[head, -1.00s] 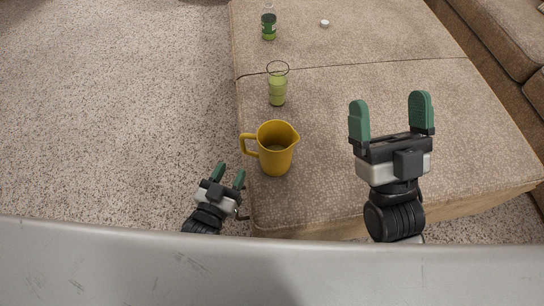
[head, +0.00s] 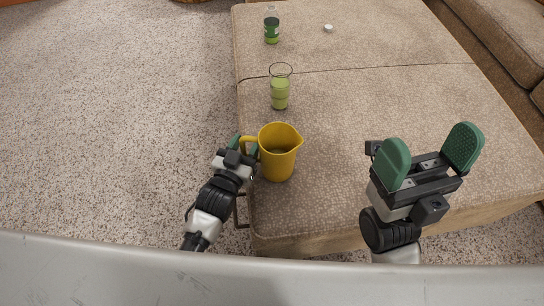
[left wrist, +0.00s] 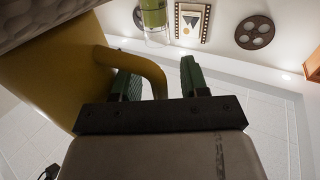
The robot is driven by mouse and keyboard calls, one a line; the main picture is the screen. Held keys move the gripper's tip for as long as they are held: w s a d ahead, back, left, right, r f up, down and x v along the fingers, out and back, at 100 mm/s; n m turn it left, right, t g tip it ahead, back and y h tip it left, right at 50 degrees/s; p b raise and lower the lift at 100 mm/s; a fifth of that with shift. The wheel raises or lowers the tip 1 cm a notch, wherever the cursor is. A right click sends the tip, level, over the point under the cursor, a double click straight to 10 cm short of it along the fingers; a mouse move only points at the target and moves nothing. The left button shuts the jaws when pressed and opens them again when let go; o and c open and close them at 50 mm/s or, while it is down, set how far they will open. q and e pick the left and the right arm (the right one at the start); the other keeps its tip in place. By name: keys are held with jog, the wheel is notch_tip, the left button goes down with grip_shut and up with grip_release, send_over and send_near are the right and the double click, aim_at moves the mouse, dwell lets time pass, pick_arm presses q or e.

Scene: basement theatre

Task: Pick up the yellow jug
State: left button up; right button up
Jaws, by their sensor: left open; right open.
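The yellow jug (head: 279,158) stands upright near the left edge of the brown ottoman (head: 330,205), its handle to the left. My left gripper (head: 245,145) is open at the handle. In the left wrist view the jug (left wrist: 45,75) fills the left side, and its handle (left wrist: 150,70) reaches between the two green fingers of the left gripper (left wrist: 158,85). Whether the fingers touch the handle I cannot tell. In the head view the jug hides part of one finger. My right gripper (head: 430,158) is open and empty, above the ottoman to the right of the jug.
A small white object (head: 328,29) lies at the back. The ottoman between the jug and my right gripper is clear. Carpet (head: 120,120) lies open to the left.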

pick_arm(q)
jog(key=shift+w+d, duration=0.1)
jog(key=shift+w, duration=0.2)
jog(key=shift+c, duration=0.3)
grip_shut()
jog(key=shift+r, duration=0.25)
